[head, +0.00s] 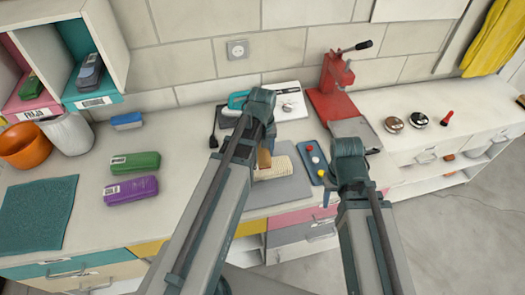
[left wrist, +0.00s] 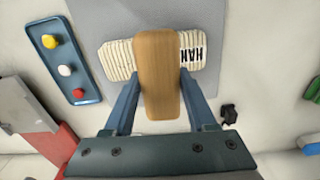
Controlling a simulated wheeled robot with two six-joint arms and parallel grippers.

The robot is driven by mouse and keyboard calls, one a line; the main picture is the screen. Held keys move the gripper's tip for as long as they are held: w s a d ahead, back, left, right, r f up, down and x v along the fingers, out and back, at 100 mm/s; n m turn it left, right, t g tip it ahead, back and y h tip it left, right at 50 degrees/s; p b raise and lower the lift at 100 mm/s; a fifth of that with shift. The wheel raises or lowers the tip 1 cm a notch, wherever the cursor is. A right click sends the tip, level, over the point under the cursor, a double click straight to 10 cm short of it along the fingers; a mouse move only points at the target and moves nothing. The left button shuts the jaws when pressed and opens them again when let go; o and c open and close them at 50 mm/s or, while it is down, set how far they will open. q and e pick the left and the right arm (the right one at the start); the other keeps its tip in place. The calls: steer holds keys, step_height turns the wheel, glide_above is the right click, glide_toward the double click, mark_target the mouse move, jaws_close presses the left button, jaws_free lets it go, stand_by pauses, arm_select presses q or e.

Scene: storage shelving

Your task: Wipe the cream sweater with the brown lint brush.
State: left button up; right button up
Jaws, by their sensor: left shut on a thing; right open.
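The cream sweater (head: 288,172) is a ribbed, folded bundle on a grey mat on the counter. In the left wrist view the sweater (left wrist: 117,60) has a white label with black letters at its right end. The brown lint brush (left wrist: 158,50) lies across the sweater's middle, hiding part of it; whether they touch is unclear. My left gripper (left wrist: 159,78) is shut on the brush, one finger at each side. In the head view the brush (head: 265,158) shows only partly behind my left arm. My right gripper (head: 327,196) is open, partly hidden by its arm, near the counter's front edge.
A blue tray (head: 319,177) with coloured knobs stands right of the grey mat (head: 252,197). A red press (head: 329,95) stands behind it. Green (head: 135,162) and purple (head: 131,190) bundles lie to the left. The counter between them and the mat is clear.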

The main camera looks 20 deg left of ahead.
arm_select(q)
steer(key=shift+r, duration=0.4)
arm_select(e)
steer(key=shift+r, duration=0.4)
arm_select(q)
step_height(320, 180, up, 3)
steer(key=p, duration=0.3)
steer(key=shift+r, duration=0.1)
arm_select(e)
step_height(320, 180, up, 3)
